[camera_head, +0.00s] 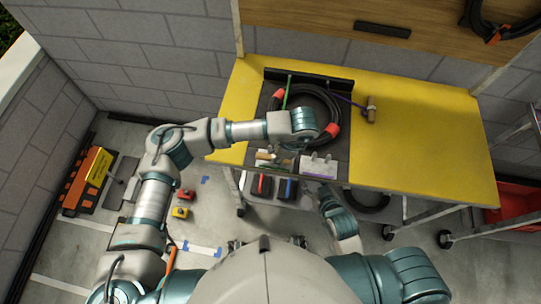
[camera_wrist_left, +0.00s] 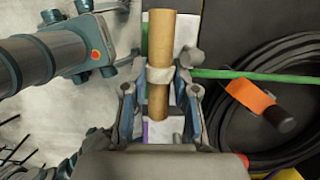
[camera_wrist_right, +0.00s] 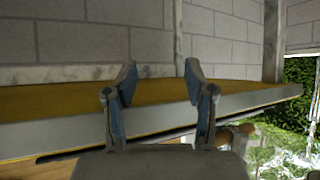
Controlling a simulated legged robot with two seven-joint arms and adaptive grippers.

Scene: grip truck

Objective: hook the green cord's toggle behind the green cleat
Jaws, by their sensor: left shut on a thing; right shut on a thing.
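The green cord (camera_head: 287,92) runs from the bar at the table's back toward the front; in the left wrist view it (camera_wrist_left: 225,74) comes from the right to the toggle. The brown wooden toggle (camera_wrist_left: 160,45), with a pale collar, lies between the fingers of my left gripper (camera_wrist_left: 160,92), which is shut on it. The green cleat (camera_head: 277,163) is at the table's front left; a grey knob (camera_wrist_left: 193,57) shows beside the toggle. I cannot tell whether they touch.
A purple-marked cleat (camera_head: 319,168) stands right of the green one. A coiled black cable (camera_head: 333,101) with orange bands lies behind them. A purple cord's toggle (camera_head: 371,110) rests farther right. The yellow table (camera_head: 430,140) is clear at right.

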